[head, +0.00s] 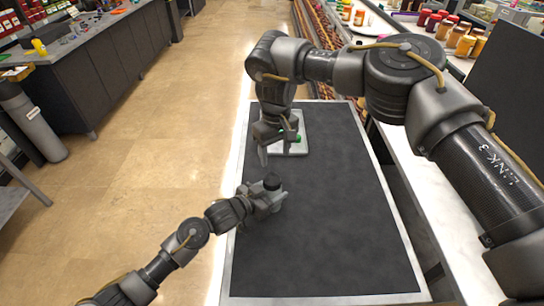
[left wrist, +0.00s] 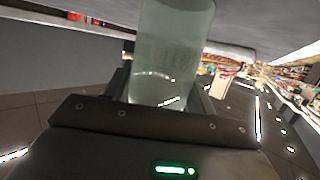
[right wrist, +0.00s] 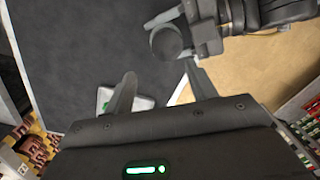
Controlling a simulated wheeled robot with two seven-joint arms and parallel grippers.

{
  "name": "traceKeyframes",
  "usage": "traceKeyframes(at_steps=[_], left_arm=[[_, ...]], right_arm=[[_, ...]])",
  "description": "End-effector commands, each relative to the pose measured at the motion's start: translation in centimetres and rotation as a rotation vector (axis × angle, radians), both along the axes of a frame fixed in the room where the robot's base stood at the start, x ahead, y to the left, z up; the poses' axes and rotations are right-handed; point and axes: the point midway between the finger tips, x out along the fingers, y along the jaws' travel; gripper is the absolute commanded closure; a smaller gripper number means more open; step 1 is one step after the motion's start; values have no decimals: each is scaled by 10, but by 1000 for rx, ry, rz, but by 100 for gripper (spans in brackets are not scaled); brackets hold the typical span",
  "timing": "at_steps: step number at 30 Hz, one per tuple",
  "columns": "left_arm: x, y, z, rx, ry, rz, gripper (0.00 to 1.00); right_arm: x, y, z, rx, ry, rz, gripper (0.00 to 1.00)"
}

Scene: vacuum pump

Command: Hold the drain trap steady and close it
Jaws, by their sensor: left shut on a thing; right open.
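The drain trap (head: 275,203) is a small grey body with a dark round top (head: 272,181), standing above the near-middle left part of the black mat. In the left wrist view it is a clear, pale cylinder (left wrist: 170,50) between the jaws. My left gripper (head: 262,196) is shut on it from the left. In the right wrist view the dark round top (right wrist: 170,42) faces the camera, beside my left gripper. My right gripper (head: 276,152) is open and empty, beyond the trap and apart from it. I cannot tell how tightly the top sits.
A pale plate (head: 302,120) with a green part (head: 297,138) lies at the far end of the black mat (head: 330,230), partly behind my right gripper. The mat's near and right areas are clear. Shelves with jars (head: 455,38) stand at the upper right.

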Motion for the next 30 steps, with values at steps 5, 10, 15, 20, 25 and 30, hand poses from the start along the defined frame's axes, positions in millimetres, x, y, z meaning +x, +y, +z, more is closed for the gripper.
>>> traceKeyframes(at_steps=[5, 10, 15, 20, 25, 30], left_arm=[[0, 0, 0, 1, 0, 1, 100], [0, 0, 0, 1, 0, 1, 100], [0, 0, 0, 0, 0, 1, 100], [0, 0, 0, 0, 0, 1, 100], [0, 0, 0, 0, 0, 1, 100], [0, 0, 0, 0, 0, 1, 100]], right_arm=[[-1, 0, 3, 5, -16, 480, 43], [-4, 1, 3, 9, -21, 945, 43], [-6, 2, 2, 13, -22, 1406, 43], [-10, 4, 0, 21, -17, 1836, 43], [-13, 7, -3, 34, -13, 2279, 43], [-15, 9, -4, 44, -13, 2631, 43]])
